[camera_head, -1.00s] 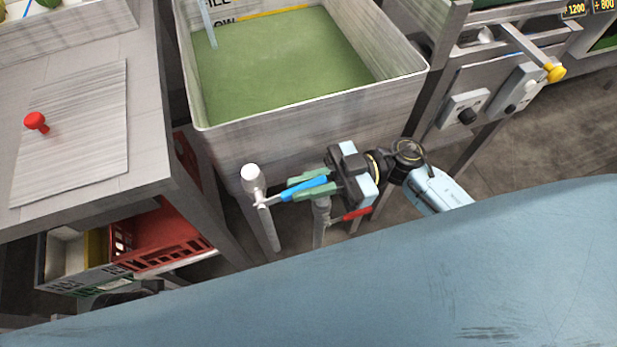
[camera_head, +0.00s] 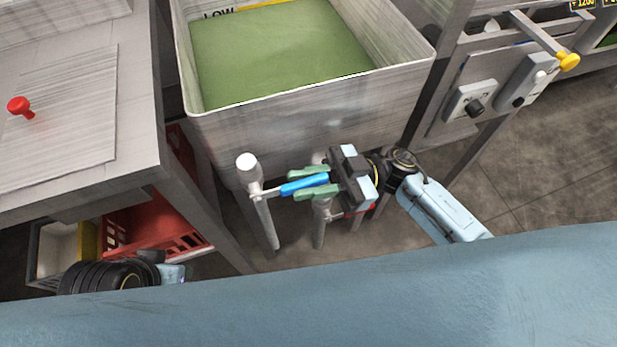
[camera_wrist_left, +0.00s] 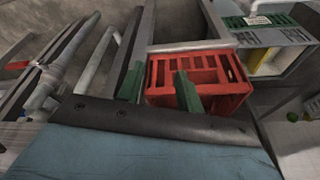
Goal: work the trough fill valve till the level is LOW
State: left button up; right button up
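The trough (camera_head: 300,112) is a grey metal tub with a green surface inside. That surface meets the back wall right at the LOW mark (camera_head: 218,14) and its yellow line. The fill valve has a blue lever (camera_head: 304,185) on a white-capped pipe (camera_head: 247,165) in front of the trough. My right gripper (camera_head: 312,183) has its green fingers on either side of the blue lever and looks closed on it; the contact is small to see. My left gripper (camera_wrist_left: 160,88) is empty, its green fingers well apart, in the left wrist view.
A second pipe with a red handle (camera_head: 362,210) stands behind my right gripper, mostly hidden. A red crate (camera_wrist_left: 195,72) sits under the left table (camera_head: 75,130), which has a red knob (camera_head: 20,106). A switch panel and yellow-knobbed lever (camera_head: 568,62) are at right.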

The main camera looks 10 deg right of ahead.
jog(key=shift+o, duration=1.2)
pick_arm(q)
jog(key=shift+w+a, duration=0.1)
jog(key=shift+w, duration=0.05)
pick_arm(e)
jog(key=v, duration=1.3)
jog(key=shift+d, duration=0.2)
pick_arm(q)
jog(key=shift+f, duration=0.1)
